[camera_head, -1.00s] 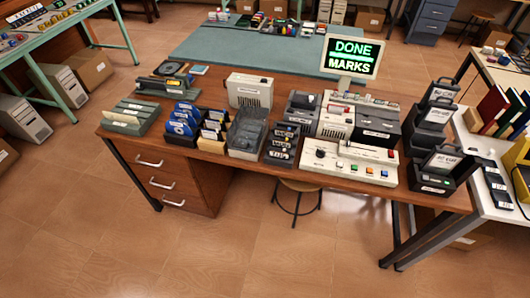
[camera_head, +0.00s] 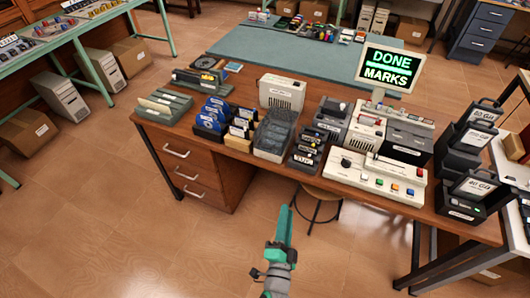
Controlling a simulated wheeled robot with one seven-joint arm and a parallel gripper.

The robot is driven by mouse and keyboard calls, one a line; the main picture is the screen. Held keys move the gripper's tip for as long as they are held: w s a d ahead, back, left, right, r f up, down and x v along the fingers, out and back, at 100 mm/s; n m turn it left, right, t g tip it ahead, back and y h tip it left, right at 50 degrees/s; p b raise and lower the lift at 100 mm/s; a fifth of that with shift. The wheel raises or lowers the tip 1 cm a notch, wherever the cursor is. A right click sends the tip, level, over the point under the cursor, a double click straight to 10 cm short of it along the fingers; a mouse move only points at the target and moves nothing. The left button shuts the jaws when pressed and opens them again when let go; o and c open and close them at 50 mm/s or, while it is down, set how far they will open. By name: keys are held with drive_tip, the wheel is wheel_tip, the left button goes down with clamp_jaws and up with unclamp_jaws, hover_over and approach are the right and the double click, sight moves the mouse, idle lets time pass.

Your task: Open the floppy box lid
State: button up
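The floppy box (camera_head: 274,134) stands on the wooden desk near its front edge. It has a smoky see-through lid that looks down over a pale lower part; its contents are not clear. My gripper (camera_head: 291,210) is teal and grey, in front of the desk and to the lower right of the box in the picture. It is apart from the box and holds nothing that I can see. Its fingers are seen edge-on, and the gap between them is not clear.
Blue floppy disks (camera_head: 213,117) and a card tray (camera_head: 240,130) stand close left of the box. A dark rack (camera_head: 306,149) stands close right, with a white button console (camera_head: 376,178) beyond. A stool (camera_head: 318,197) is under the desk.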

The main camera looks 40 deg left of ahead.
drive_tip(key=w+a+r+y, duration=0.1)
drive_tip(key=w+a+r, duration=0.1)
drive_tip(key=w+a, duration=0.2)
drive_tip(key=w+a+r+m+y, duration=0.1)
drive_tip(key=w+a, duration=0.3)
drive_tip(key=a, duration=0.4)
drive_tip(key=w+a+r+m+y, duration=0.1)
drive_tip(key=w+a+r, duration=0.2)
drive_tip(key=w+a, duration=0.2)
drive_tip(key=shift+w+a+g, duration=0.1)
drive_tip(key=shift+a+g, duration=0.2)
drive_tip(key=shift+a, duration=0.45)
drive_tip(key=shift+y, duration=0.3)
drive_tip(key=shift+c, duration=0.3)
clamp_jaws()
drive_tip(key=shift+f, duration=0.1)
